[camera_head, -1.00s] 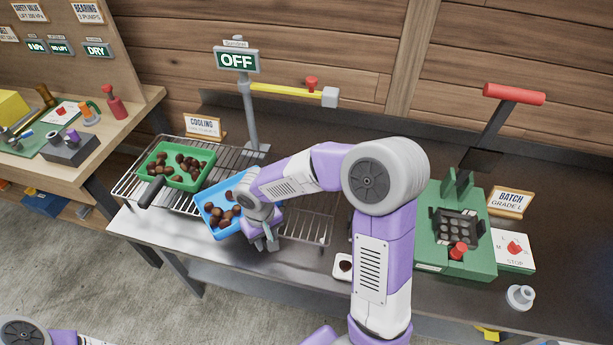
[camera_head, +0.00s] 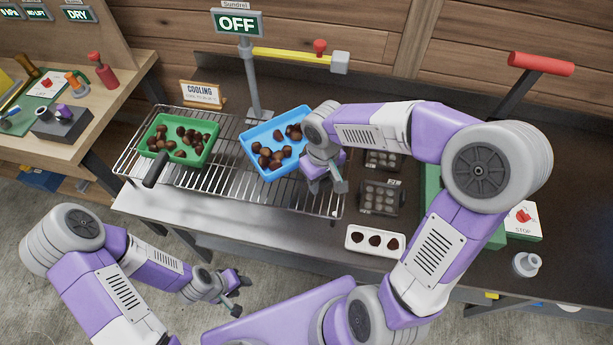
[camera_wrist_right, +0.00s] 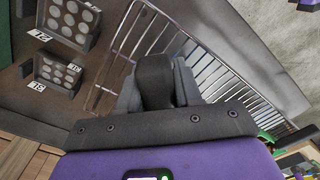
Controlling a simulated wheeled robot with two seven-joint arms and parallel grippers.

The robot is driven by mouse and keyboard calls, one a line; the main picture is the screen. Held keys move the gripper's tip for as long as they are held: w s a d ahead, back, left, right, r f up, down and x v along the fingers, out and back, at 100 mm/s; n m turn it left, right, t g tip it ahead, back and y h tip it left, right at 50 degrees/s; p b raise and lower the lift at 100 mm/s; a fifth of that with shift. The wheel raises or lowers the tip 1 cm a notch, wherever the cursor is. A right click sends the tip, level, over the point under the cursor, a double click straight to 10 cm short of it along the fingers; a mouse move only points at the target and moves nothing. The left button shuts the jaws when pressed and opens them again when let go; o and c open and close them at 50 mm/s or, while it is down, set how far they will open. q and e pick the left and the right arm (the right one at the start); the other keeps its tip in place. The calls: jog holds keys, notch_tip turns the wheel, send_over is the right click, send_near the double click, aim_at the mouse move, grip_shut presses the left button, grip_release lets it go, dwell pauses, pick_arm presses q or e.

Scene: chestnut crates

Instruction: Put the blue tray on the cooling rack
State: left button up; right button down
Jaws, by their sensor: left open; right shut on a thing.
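The blue tray (camera_head: 262,171) holds several chestnuts. It is over the right half of the wire cooling rack (camera_head: 220,186); I cannot tell whether it touches the wires. My right gripper (camera_head: 338,180) is at the tray's right end, shut on its handle, which the hand hides in the head view. In the right wrist view a dark handle (camera_wrist_right: 154,80) sits between the fingers, with rack wires (camera_wrist_right: 215,75) below. My left gripper (camera_head: 234,294) is open and empty, low in front of the table, away from the tray.
A green tray (camera_head: 205,158) of chestnuts with a dark handle lies on the rack's left half. A signpost (camera_head: 250,80) and cooling sign (camera_head: 201,93) stand behind. Dark moulds (camera_head: 381,197) and a white dish (camera_head: 375,241) lie to the right.

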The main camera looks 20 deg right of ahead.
aim_at(319, 202)
notch_tip(319, 202, down, 8)
jog(key=shift+w+f+b, duration=0.1)
jog(key=shift+w+b, duration=0.05)
jog(key=shift+b, duration=0.85)
jog(key=c, duration=1.1)
grip_release()
jog(key=shift+c, duration=0.2)
jog(key=o, duration=0.4)
